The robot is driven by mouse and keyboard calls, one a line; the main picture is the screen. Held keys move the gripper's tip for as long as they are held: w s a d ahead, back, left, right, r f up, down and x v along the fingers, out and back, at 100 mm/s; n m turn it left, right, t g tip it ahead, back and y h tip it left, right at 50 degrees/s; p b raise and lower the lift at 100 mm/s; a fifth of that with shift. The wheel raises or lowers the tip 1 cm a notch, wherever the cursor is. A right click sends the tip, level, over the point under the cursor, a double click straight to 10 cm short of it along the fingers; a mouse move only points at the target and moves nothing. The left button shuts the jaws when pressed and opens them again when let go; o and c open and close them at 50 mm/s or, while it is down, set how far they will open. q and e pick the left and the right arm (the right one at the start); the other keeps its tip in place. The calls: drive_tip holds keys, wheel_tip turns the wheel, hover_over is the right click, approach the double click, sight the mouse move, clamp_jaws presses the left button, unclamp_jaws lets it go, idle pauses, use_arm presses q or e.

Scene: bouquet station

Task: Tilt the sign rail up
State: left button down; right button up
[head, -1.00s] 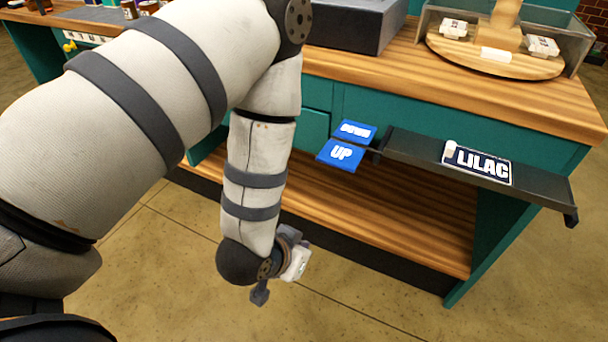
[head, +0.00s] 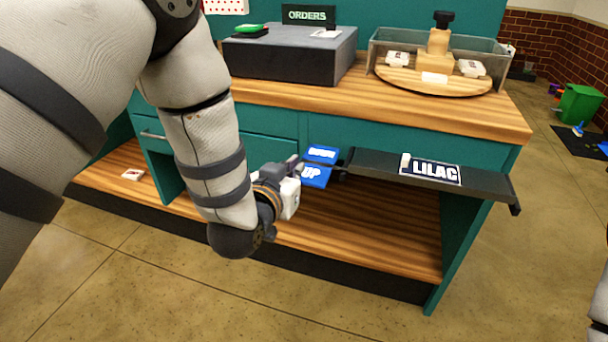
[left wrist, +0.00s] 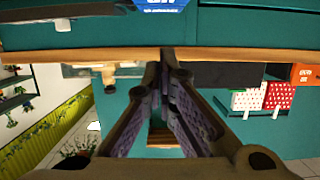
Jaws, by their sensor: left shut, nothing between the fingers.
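The sign rail (head: 480,185) is a dark ledge on the front right of the teal counter, with a LILAC sign (head: 431,172) on it. Left of it are two blue plates: DOWN (head: 321,154) above and UP (head: 316,176) below. My left gripper (head: 295,161) is shut and empty, close by the left edge of the plates and overlapping UP's left part; I cannot tell whether it touches. In the left wrist view its fingertips (left wrist: 165,50) meet below a blue plate (left wrist: 161,4), cut off at the top. My right gripper is out of view.
A wooden lower shelf (head: 370,250) lies under the rail. The floor in front is open.

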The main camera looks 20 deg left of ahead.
sight(305, 175)
use_arm(q)
drive_tip(key=w+f, duration=0.2)
drive_tip(key=w, duration=0.1)
drive_tip(key=w+f, duration=0.3)
drive_tip(key=shift+w+d+f+b, duration=0.1)
drive_tip(key=shift+f+b, duration=0.2)
drive_tip(key=shift+f, duration=0.05)
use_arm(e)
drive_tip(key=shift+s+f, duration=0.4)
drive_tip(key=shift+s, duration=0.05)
